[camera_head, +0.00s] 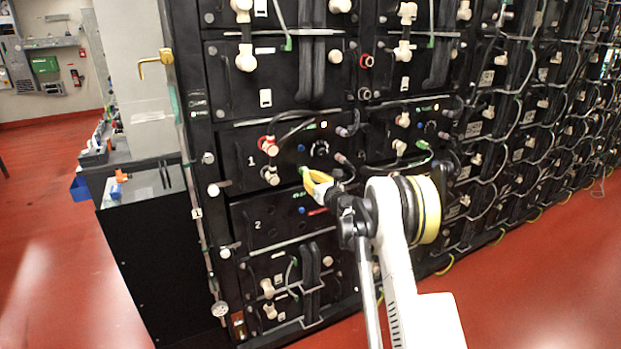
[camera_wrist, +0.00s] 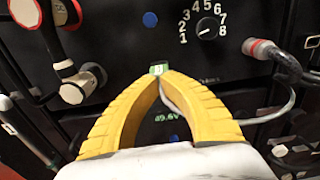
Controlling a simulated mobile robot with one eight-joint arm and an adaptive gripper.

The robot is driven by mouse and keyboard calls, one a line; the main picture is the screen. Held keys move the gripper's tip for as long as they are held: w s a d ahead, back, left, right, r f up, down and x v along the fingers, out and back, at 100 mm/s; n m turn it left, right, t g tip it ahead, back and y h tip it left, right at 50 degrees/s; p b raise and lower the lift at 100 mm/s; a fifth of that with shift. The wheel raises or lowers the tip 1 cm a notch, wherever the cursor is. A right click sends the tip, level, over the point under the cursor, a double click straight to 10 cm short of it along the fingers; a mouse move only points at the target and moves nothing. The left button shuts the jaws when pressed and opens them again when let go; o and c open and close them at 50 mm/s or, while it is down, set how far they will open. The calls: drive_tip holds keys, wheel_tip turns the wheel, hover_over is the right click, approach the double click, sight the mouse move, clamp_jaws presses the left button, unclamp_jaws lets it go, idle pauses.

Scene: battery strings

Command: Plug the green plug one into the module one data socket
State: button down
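My gripper (camera_head: 316,183) has two yellow fingers that meet at the tips in the wrist view (camera_wrist: 158,75). They are shut on a small green plug (camera_wrist: 158,67), which also shows in the head view (camera_head: 304,172). A pale cable (camera_wrist: 172,103) runs back from the plug between the fingers. The plug is at the lower part of the black front of module one (camera_head: 285,158), marked "1", below the numbered dial (camera_wrist: 207,28). The module one data socket cannot be made out; the plug and fingertips may hide it. Whether the plug touches the panel is unclear.
White and red power connectors (camera_wrist: 78,82) stick out left of the fingers. A red-tipped grey cable connector (camera_wrist: 262,48) is to the right. Module two (camera_head: 285,222) lies just below. Cables hang across the neighbouring racks; red floor (camera_head: 560,270) is open at right.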

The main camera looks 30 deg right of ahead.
drive_tip(key=shift+w+r, duration=0.1)
drive_tip(key=shift+w, duration=0.2)
drive_tip(key=s+b, duration=0.1)
drive_tip(key=s, duration=0.3)
drive_tip(key=shift+s, duration=0.35)
idle(0.5)
